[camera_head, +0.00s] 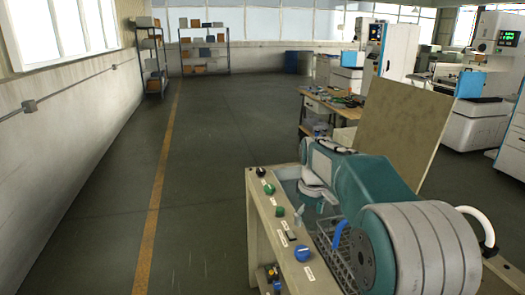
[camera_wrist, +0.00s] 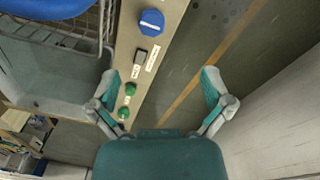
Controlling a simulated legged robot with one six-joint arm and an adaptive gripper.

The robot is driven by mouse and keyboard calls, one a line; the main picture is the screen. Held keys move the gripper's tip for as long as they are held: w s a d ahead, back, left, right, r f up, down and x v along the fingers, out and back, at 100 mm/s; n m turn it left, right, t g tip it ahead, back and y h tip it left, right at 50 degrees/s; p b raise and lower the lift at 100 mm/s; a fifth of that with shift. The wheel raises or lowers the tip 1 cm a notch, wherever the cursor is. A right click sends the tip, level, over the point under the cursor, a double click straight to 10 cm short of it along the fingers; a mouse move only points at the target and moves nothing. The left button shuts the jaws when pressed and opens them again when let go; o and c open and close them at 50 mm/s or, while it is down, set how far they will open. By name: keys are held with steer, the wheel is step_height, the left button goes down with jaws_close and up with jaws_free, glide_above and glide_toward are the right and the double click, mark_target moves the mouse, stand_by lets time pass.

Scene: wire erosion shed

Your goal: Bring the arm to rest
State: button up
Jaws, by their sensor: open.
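My arm, teal and pale grey, reaches over a beige machine station (camera_head: 253,225) at the lower right of the head view. My gripper (camera_head: 317,192) hangs above the station's basin, beside its control panel, and looks empty. In the wrist view my gripper (camera_wrist: 160,76) has its two teal-padded fingers spread wide apart, with nothing between them. The panel (camera_wrist: 172,34) and the floor show beyond the fingers. A blue knob (camera_wrist: 152,22), a dark switch (camera_wrist: 140,56) and green knobs (camera_wrist: 131,89) sit on the panel. The fingertips are partly hard to make out in the head view.
A wire basket (camera_head: 324,240) sits in the basin below my arm. A raised beige panel (camera_head: 392,130) stands behind it. A workbench (camera_head: 318,102) and machines (camera_head: 478,125) stand farther right. The floor (camera_head: 215,150) left of the station is clear up to the wall (camera_head: 75,130).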

steer(key=s+r+m+t, duration=0.2)
steer(key=s+r+m, duration=0.1)
steer(key=s, duration=0.9)
steer(key=s+r+m+t, duration=0.2)
steer(key=s+r, duration=0.1)
steer(key=s, duration=0.9)
steer(key=s+f+m, duration=0.1)
steer(key=s+f, duration=0.2)
steer(key=s, duration=0.4)
steer(key=shift+s+a+f+m+t, duration=0.15)
steer(key=shift+s+m+t, duration=0.1)
steer(key=shift+m+t, duration=0.15)
